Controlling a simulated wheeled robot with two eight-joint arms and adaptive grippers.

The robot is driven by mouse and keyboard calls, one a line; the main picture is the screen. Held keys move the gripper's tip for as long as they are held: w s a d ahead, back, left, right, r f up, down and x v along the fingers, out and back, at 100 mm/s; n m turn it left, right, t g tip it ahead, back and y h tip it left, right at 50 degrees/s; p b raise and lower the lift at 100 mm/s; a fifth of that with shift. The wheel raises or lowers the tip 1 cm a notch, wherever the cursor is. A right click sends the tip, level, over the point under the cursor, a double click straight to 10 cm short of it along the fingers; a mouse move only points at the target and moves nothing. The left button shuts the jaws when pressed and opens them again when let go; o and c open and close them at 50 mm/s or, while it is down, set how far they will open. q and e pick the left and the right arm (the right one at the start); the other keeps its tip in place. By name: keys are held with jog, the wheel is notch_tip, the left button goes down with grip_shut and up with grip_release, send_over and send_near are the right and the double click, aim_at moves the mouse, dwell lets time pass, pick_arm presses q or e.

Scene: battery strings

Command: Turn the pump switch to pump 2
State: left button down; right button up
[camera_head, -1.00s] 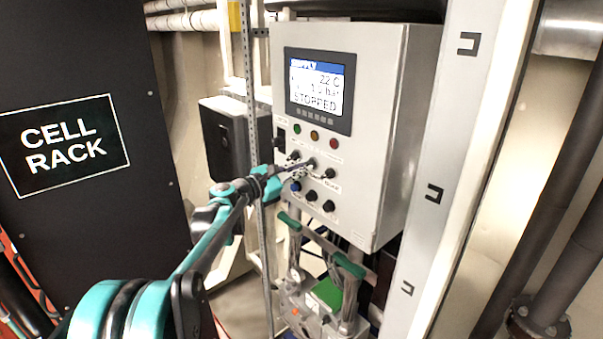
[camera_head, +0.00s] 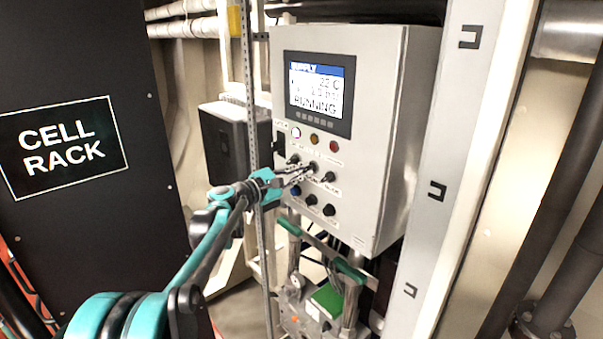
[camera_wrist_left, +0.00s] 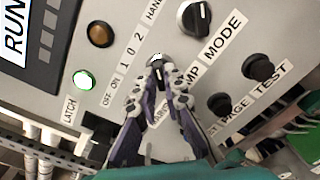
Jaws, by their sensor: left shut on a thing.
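The pump switch is a small black knob (camera_wrist_left: 158,61) under a "1 0 2" label on the grey control box (camera_head: 385,130). My left gripper (camera_head: 307,170) reaches the middle knob of the box's upper row. In the left wrist view its two fingertips (camera_wrist_left: 160,75) are closed around that knob and partly cover it. A pale mark shows on the knob's face; its exact pointing is hard to tell. The box's screen (camera_head: 318,90) reads "RUNNING". A lamp (camera_wrist_left: 85,81) beside the "LATCH" label glows whitish green. My right gripper is not in view.
The pump mode knob (camera_wrist_left: 195,17) and two black buttons (camera_wrist_left: 258,67) sit close to the fingers. Below the box stands a frame with green handles (camera_head: 350,270). A black cell rack panel (camera_head: 85,215) is at left, a pale post (camera_head: 440,160) at right.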

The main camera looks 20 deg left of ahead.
pick_arm(q)
jog(key=c, duration=1.6)
grip_release()
jog(key=shift+s, duration=0.1)
jog(key=v, duration=1.2)
